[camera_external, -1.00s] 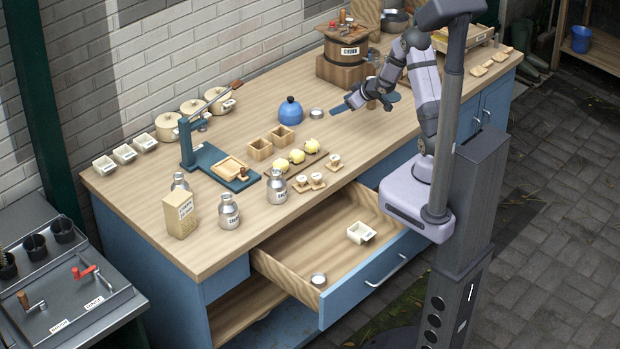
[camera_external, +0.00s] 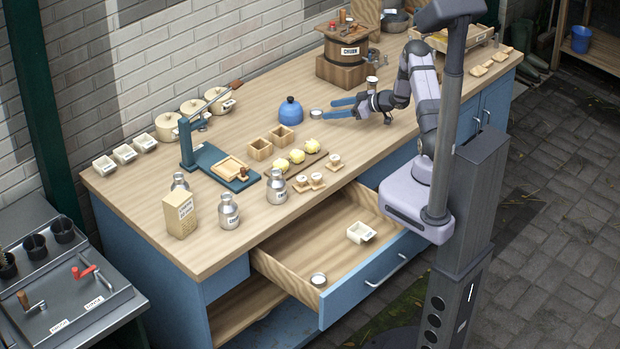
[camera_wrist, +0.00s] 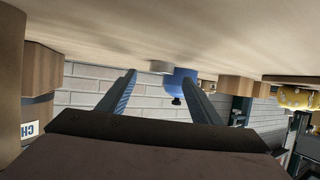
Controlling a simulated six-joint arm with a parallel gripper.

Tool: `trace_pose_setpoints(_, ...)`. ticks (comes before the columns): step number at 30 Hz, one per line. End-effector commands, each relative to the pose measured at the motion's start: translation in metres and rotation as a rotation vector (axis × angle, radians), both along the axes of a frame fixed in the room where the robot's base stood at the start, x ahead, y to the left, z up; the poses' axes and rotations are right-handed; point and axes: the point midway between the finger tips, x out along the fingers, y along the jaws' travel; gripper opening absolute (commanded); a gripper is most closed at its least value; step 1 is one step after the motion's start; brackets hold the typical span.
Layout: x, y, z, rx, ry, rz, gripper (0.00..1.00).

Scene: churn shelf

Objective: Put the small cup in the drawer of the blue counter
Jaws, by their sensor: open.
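A small round pale cup (camera_external: 316,114) stands on the counter top beside the blue pot; in the wrist view it shows as a pale cylinder (camera_wrist: 160,67) ahead, between the fingers' lines. My gripper (camera_external: 329,109) is open, empty and low over the counter, its fingers pointing left at the cup. The fingertips are close to the cup; whether they touch is unclear. The blue counter (camera_external: 225,283) has its drawer (camera_external: 362,287) pulled open. In the drawer are a similar round cup (camera_external: 318,279) near the front left and a white rectangular dish (camera_external: 361,232).
The blue pot (camera_external: 290,112) stands just beyond the cup. The wooden churn (camera_external: 342,65) is behind my gripper. Yellow lumps (camera_external: 297,156) on a board, small cups on coasters (camera_external: 316,179) and metal cans (camera_external: 228,211) stand nearer the drawer.

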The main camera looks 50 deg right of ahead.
Motion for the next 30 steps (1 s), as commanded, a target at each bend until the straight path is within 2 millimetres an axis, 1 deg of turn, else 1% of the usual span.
trace_pose_setpoints(5,0.004,0.003,-0.001,0.001,0.001,0.001,0.59)
trace_pose_setpoints(12,0.028,0.017,-0.008,0.001,0.002,0.001,0.59)
trace_pose_setpoints(16,0.040,0.021,-0.014,0.000,0.001,0.000,0.59)
trace_pose_setpoints(20,0.044,0.022,-0.017,-0.001,0.002,-0.001,0.59)
trace_pose_setpoints(26,0.044,0.022,-0.017,-0.001,0.001,-0.001,0.59)
trace_pose_setpoints(29,0.044,0.022,-0.017,0.000,0.001,-0.001,0.37)
trace_pose_setpoints(30,0.044,0.022,-0.017,0.000,0.001,-0.001,0.28)
